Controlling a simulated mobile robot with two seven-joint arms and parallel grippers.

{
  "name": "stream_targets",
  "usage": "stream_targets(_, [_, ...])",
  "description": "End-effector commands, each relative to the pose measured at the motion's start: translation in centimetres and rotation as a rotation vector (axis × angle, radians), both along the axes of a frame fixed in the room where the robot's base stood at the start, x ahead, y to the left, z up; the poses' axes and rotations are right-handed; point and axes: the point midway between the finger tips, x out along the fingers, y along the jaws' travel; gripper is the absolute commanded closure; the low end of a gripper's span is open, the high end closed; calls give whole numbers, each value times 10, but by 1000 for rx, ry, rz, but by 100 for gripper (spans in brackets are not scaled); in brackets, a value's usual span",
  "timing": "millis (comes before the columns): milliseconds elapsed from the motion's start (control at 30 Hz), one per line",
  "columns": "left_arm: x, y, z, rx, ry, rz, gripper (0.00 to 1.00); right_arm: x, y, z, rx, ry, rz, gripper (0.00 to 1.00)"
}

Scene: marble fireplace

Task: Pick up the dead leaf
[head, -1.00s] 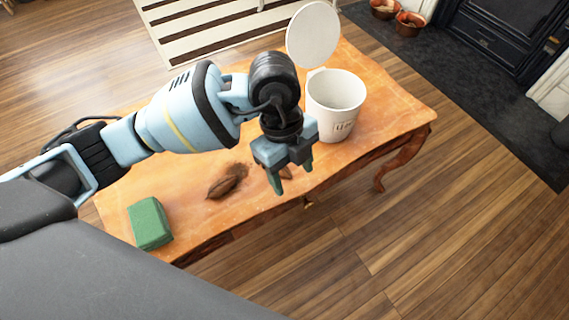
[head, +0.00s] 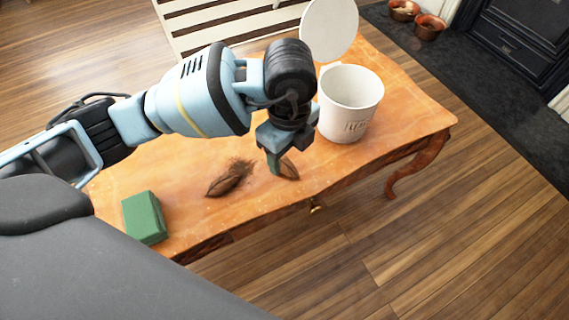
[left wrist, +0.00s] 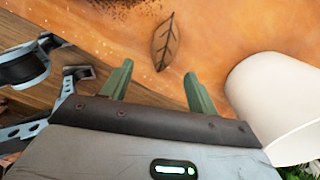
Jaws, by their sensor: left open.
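A brown dead leaf (head: 289,168) lies on the wooden table near its front edge, partly hidden by my left gripper (head: 277,158) in the head view. In the left wrist view the leaf (left wrist: 165,42) lies flat, with its veins and stem showing, beyond the gap between the fingertips. My left gripper (left wrist: 157,71) is open and empty, its two green fingers apart. It points down at the table close to the leaf; I cannot tell whether it touches it. My right gripper is not in view.
A second brown, leaf-like piece (head: 224,184) lies by a dark dirt smudge (head: 240,166) on the table (head: 400,110). A green block (head: 145,217) is at the left. A white canister (head: 350,105) stands at the right, a round white lid (head: 329,30) behind it.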

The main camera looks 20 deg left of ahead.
Motion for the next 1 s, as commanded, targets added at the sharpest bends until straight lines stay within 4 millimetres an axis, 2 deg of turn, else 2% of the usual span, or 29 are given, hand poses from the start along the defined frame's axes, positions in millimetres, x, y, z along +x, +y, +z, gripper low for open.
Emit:
stream_targets(300, [3,1,-45,1,4,0,40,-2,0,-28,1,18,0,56])
stream_targets(600, [3,0,-47,0,1,0,42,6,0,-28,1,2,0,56])
stream_targets(933, [3,0,-47,0,1,0,85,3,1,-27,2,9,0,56])
stream_targets(1000, [3,0,-47,0,1,0,88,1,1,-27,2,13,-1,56])
